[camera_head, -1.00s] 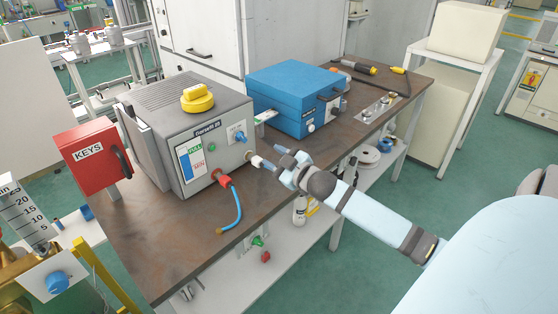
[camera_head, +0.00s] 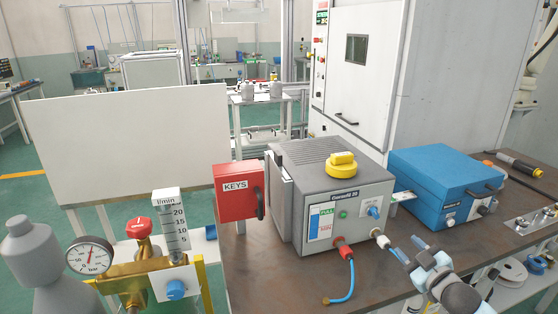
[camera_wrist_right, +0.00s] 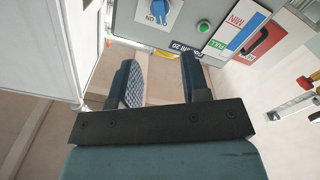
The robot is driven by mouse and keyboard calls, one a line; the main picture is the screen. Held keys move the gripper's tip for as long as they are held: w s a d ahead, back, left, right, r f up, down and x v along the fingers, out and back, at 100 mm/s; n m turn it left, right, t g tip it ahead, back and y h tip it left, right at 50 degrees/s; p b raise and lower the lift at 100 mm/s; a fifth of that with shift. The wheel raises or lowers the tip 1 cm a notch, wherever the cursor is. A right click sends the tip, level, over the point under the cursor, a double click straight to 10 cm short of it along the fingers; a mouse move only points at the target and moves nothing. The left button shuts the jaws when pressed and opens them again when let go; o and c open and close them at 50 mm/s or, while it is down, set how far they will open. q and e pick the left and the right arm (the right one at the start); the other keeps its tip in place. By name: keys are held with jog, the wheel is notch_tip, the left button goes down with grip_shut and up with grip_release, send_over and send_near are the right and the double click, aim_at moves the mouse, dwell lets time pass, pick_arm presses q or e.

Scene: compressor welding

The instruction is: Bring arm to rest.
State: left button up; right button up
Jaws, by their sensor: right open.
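My right gripper (camera_head: 404,250) is in front of the grey compressor unit (camera_head: 375,190), near the white-tipped connector (camera_head: 380,238) on its front. In the right wrist view its two dark fingers (camera_wrist_right: 162,82) are apart with nothing between them. The unit's front shows there with the blue ON switch (camera_wrist_right: 160,11) and the green button (camera_wrist_right: 203,27). A red connector (camera_head: 343,246) with a short blue hose (camera_head: 350,280) hangs from the unit's front. My left gripper does not show.
The brown workbench (camera_head: 270,285) carries a blue box (camera_head: 440,180) to the right and a red KEYS box (camera_head: 238,190) at the left. A gauge (camera_head: 90,256) and flow meter (camera_head: 172,225) stand at the front left. A white panel (camera_head: 130,140) stands behind them.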

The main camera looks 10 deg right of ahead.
jog(key=s+a+f+m+g, duration=0.1)
jog(key=s+a+f+g, duration=0.1)
jog(key=s+a+f, duration=0.5)
jog(key=s+a+f+m+g, duration=0.1)
jog(key=s+a+f+g, duration=0.1)
jog(key=s+a+f, duration=0.5)
jog(key=s+a+f+m+g+y, duration=0.2)
jog(key=s+a+f+g, duration=0.2)
jog(key=s+a+f, duration=0.65)
notch_tip(320, 180, up, 14)
jog(key=w+t+p, duration=0.1)
jog(key=p, duration=1.2)
jog(key=shift+f, duration=0.25)
jog(key=shift+a, duration=0.1)
